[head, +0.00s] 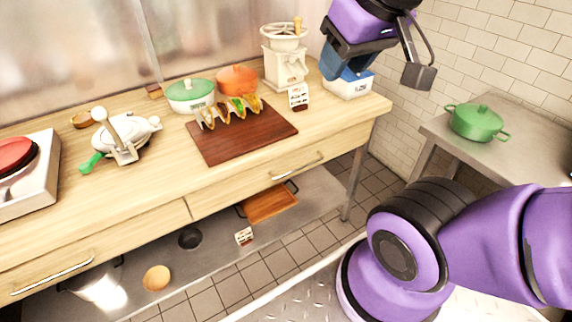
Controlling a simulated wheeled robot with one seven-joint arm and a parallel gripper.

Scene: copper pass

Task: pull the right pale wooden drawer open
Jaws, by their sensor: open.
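The right pale wooden drawer (240,193) is in the front of the wooden table, and its front looks flush with the table. A metal bar handle (298,167) runs along its front. My gripper (379,73) is at the top right, above the table's right end, with its dark fingers spread apart and nothing seen between them. It is above and to the right of the handle, clear of it. The left drawer (120,235) with its own bar handle (52,279) also looks shut.
A lower shelf holds a tray (270,204). A steel counter with a green pot (476,122) is at right.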

